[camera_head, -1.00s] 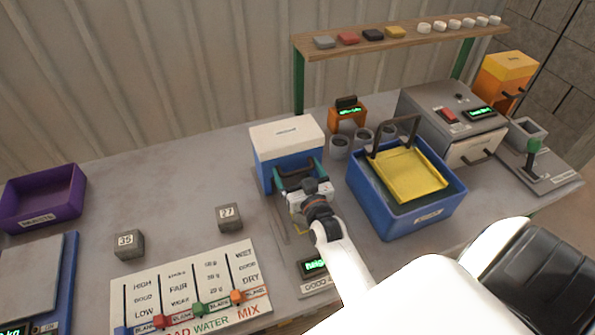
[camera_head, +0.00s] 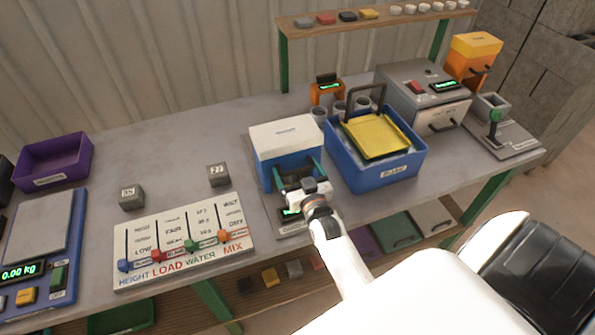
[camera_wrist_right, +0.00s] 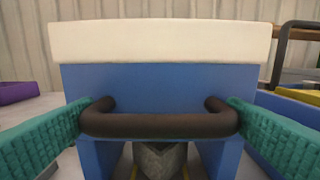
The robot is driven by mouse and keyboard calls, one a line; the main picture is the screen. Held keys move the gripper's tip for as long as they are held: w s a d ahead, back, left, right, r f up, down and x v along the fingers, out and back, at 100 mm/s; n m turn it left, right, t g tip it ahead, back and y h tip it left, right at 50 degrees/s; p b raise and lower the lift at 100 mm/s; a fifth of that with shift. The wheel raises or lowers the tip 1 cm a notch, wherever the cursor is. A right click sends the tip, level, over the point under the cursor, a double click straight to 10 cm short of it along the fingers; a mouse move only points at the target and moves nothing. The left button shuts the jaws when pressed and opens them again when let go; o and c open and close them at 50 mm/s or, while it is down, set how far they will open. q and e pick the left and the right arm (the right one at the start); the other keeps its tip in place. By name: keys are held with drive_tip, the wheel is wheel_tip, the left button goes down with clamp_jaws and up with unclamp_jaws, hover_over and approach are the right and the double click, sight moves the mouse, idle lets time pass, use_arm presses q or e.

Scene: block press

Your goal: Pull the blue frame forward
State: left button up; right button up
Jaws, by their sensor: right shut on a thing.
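The blue frame (camera_head: 288,164) stands on the grey table, upright, with a cream-white top and a dark handle on its front. In the right wrist view the blue frame (camera_wrist_right: 160,83) fills the middle, with its dark bar handle (camera_wrist_right: 160,125) across the front. My right gripper (camera_head: 296,174) is at the front of the frame. Its teal fingers hold the handle from both sides. A grey block (camera_wrist_right: 160,160) shows below the handle, under the frame, partly hidden. My left gripper is not in view.
A blue bin (camera_head: 372,178) with a yellow tray stands close to the right of the frame. A slider board (camera_head: 185,245) and a small grey block (camera_head: 219,175) lie to the left. A small display sign (camera_head: 290,213) sits just in front, partly hidden by my gripper.

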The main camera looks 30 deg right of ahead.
drive_tip(key=shift+f, duration=0.1)
drive_tip(key=o, duration=1)
drive_tip(key=shift+s, duration=0.1)
drive_tip(key=shift+o, duration=0.2)
drive_tip(key=shift+s, duration=0.1)
use_arm(q)
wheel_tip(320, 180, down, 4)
drive_tip(key=b, duration=0.3)
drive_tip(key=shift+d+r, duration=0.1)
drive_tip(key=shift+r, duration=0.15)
use_arm(e)
drive_tip(key=v, duration=1.2)
